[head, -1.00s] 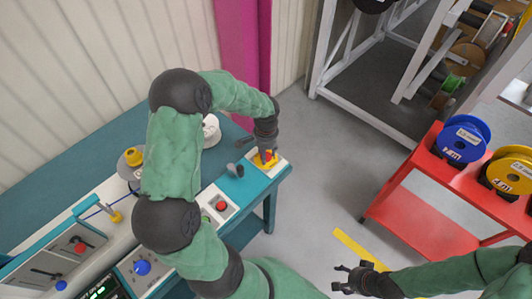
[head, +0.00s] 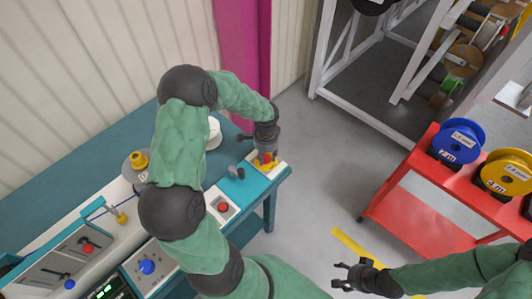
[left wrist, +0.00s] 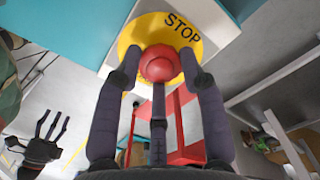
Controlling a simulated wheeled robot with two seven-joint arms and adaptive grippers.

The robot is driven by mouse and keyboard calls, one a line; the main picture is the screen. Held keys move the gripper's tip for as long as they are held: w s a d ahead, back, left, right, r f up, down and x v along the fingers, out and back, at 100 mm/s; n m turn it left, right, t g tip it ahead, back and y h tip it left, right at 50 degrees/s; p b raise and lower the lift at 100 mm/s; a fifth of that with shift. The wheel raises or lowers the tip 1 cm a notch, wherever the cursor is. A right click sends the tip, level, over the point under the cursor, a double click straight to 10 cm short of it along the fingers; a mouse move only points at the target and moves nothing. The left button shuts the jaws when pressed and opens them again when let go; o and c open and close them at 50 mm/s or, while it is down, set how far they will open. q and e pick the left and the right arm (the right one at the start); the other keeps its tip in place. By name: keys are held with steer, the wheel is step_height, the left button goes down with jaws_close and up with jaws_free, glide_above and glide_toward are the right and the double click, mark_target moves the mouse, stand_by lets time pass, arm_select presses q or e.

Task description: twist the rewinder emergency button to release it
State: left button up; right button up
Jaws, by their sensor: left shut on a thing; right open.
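The emergency button is a red mushroom head on a yellow disc marked STOP, at the right end of the teal bench in the head view. In the left wrist view the red button (left wrist: 158,64) sits in front of the yellow disc (left wrist: 130,38). My left gripper (head: 266,154) points down over it from above. In the left wrist view its dark fingers reach up around the button and are shut on it. My right gripper (head: 356,276) is open and empty, low over the floor at the bottom right of the head view.
A second red button (head: 223,207) sits on a white panel nearer on the bench (head: 258,205). A red cart (head: 430,195) with blue (head: 458,141) and yellow reels (head: 508,172) stands at right. A metal rack (head: 335,75) stands behind. The floor between is clear.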

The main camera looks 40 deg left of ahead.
arm_select(q)
steer(key=shift+m+p, duration=0.75)
steer(key=shift+m, duration=0.65)
steer(key=o, duration=1.2)
steer(key=shift+c, duration=0.2)
step_height(320, 180, up, 12)
